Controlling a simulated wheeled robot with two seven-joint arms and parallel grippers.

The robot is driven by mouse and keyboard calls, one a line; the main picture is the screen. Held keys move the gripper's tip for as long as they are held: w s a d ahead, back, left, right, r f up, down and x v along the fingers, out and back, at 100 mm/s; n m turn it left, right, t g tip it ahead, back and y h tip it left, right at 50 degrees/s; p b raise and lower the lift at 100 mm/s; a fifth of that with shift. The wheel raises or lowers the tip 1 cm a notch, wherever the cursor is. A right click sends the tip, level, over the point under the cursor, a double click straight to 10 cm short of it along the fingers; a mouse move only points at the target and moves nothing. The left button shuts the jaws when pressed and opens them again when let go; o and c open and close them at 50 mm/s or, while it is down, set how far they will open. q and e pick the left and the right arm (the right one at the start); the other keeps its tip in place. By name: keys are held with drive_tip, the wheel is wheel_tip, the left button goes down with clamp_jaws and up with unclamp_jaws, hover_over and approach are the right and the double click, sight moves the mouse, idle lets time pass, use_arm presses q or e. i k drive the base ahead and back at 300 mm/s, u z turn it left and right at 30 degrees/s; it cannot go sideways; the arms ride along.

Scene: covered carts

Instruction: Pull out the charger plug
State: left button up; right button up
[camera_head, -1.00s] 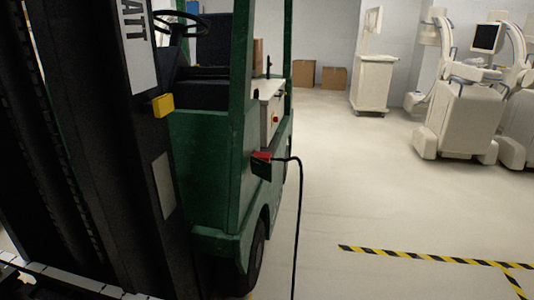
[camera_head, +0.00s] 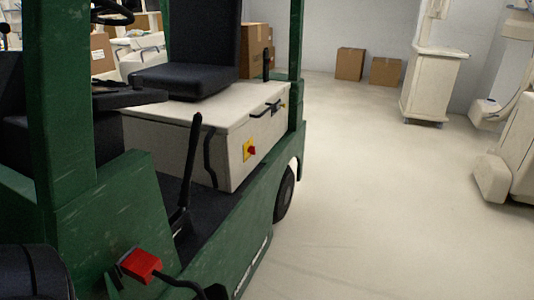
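The red charger plug (camera_head: 141,265) sits at the lower left, on the side of the green forklift (camera_head: 125,205). A black cable (camera_head: 180,284) runs from the plug to the right and down out of the picture. The plug appears seated in a dark socket holder on the forklift, though the socket itself is mostly hidden. Neither of my grippers shows in the head view. A dark rounded shape fills the bottom left corner, and I cannot tell what it is.
The forklift's white side box (camera_head: 225,135) has a red knob on a yellow plate (camera_head: 250,150). A rear wheel (camera_head: 285,192) shows behind. Open pale floor (camera_head: 380,220) lies to the right. Cardboard boxes (camera_head: 386,71) and white medical carts (camera_head: 432,85) stand farther back.

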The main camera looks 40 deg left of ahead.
sight(142, 266)
drive_tip(key=i, duration=1.75)
drive_tip(key=u, duration=3.55)
